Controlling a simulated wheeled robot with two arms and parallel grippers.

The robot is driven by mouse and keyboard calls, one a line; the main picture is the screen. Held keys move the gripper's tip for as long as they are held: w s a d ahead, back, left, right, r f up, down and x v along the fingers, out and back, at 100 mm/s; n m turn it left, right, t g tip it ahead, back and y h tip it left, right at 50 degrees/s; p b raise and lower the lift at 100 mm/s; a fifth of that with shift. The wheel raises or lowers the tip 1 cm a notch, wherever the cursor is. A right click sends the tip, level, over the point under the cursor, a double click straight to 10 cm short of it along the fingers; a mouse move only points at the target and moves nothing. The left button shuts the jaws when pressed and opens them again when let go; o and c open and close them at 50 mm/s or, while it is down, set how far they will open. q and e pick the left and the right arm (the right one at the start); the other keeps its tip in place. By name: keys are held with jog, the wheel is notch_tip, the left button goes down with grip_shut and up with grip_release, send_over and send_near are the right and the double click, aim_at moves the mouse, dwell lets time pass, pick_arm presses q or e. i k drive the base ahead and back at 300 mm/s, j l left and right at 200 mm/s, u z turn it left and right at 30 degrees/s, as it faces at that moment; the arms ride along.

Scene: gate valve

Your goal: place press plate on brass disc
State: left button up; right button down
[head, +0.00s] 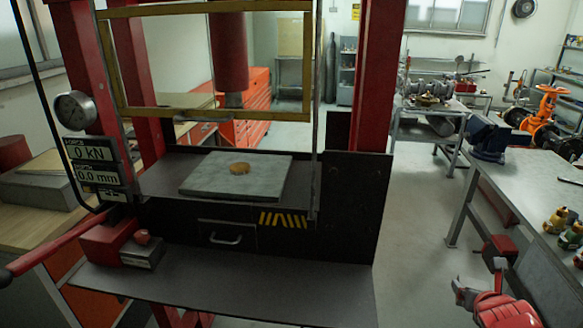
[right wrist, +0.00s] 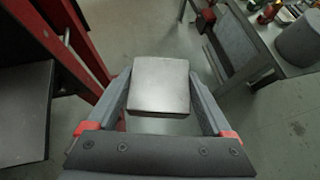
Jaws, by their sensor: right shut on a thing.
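The brass disc (head: 239,169) is small and lies flat on a grey square slab (head: 205,176) on the press bed, below the raised red ram (head: 229,55). My right gripper (head: 480,277) is at the lower right of the head view, out over the floor and well apart from the press. In the right wrist view it is shut on a square grey metal plate, the press plate (right wrist: 160,85), held between its two fingers. I cannot make the plate out clearly in the head view. My left gripper is not in view.
A yellow-framed clear guard (head: 210,114) is raised above the press bed. Red press columns (head: 365,75) flank the opening. A workbench (head: 520,200) with a blue vise (head: 490,138) stands at the right. Open floor (head: 420,235) lies between press and bench.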

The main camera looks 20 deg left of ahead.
aim_at(239, 166)
jog(key=l+u, duration=0.55)
jog(key=u, duration=0.15)
jog(key=l+u, duration=0.35)
